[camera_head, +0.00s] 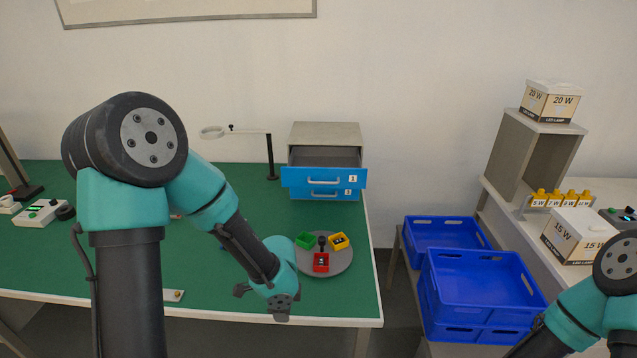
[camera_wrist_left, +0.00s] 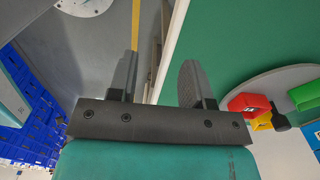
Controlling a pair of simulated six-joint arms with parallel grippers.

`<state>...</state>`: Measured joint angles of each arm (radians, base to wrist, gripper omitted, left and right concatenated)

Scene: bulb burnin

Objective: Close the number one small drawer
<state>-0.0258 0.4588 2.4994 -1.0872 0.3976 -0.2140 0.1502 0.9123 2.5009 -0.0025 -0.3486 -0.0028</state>
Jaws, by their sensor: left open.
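The number one small drawer (camera_head: 349,178) has a blue front with a pale handle and a "1" label. It is pulled out of the grey cabinet (camera_head: 325,135) at the back right of the green table, showing its grey inside. The number two drawer (camera_head: 312,193) is below it and looks shut. My left gripper (camera_head: 262,295) is near the table's front edge, well in front of the drawer and apart from it. My right gripper is out of view.
A round grey turntable (camera_head: 338,265) with green, yellow and red bins stands between gripper and cabinet. A magnifier lamp (camera_head: 270,155) stands left of the cabinet. Blue crates (camera_head: 480,280) sit right of the table. The green table (camera_head: 245,190) is clear just left of the cabinet.

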